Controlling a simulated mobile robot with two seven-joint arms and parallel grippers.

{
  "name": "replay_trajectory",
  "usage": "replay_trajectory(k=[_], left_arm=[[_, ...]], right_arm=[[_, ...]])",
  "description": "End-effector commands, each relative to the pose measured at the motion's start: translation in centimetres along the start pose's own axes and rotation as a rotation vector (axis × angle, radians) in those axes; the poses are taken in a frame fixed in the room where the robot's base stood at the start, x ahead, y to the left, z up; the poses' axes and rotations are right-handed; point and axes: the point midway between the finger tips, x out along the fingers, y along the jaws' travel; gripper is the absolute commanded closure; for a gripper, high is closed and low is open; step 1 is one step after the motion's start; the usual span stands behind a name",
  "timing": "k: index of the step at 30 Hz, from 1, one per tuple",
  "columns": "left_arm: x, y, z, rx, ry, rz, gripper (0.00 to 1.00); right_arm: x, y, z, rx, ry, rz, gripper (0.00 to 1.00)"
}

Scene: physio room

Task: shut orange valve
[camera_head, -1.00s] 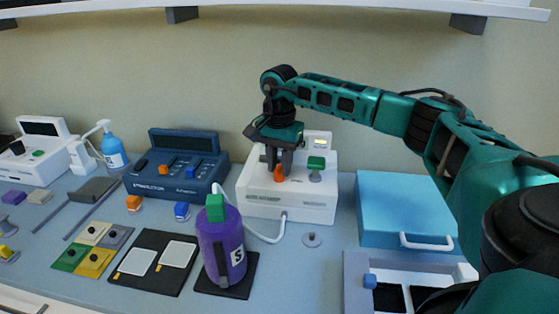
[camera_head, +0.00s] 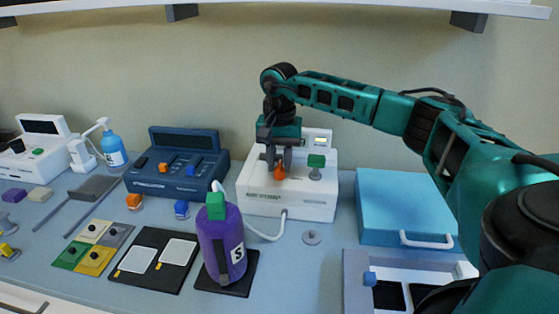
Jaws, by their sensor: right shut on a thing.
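The orange valve (camera_head: 279,173) sits on the top of a white machine (camera_head: 290,206) near the middle of the counter. My right gripper (camera_head: 279,162) reaches down over it from above, its fingers shut on the orange valve. The fingers partly cover the valve's upper part. A green valve (camera_head: 316,163) stands just right of it on the same machine. My left gripper is not in view.
A purple bottle (camera_head: 221,245) with a green cap stands in front, joined by a white hose. A blue case (camera_head: 403,205) and a grey tray (camera_head: 356,290) lie to the right. A dark blue console (camera_head: 176,180) is on the left. A shelf (camera_head: 300,9) runs above.

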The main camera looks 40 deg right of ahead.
Motion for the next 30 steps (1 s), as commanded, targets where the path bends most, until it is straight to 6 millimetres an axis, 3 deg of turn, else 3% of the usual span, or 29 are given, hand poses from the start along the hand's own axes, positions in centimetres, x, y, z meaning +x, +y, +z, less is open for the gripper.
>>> replay_trajectory(k=[3,4,6,13,17,30], left_arm=[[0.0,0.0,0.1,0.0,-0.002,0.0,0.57],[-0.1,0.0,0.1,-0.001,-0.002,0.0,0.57],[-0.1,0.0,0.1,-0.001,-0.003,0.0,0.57],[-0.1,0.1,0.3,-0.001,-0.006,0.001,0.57],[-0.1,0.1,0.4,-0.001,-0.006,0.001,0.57],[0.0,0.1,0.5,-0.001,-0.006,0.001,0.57]], right_arm=[[-0.1,-0.1,0.0,-0.002,0.0,-0.003,1.0],[-0.1,-0.1,0.0,-0.002,0.0,-0.003,0.69],[-0.1,-0.1,0.0,-0.002,0.0,-0.002,0.64],[-0.1,-0.1,0.0,0.0,0.001,-0.001,0.64],[-1.2,-0.1,0.0,0.0,0.002,-0.003,0.64],[-10.0,-0.1,0.1,-0.002,0.002,-0.004,0.64]])
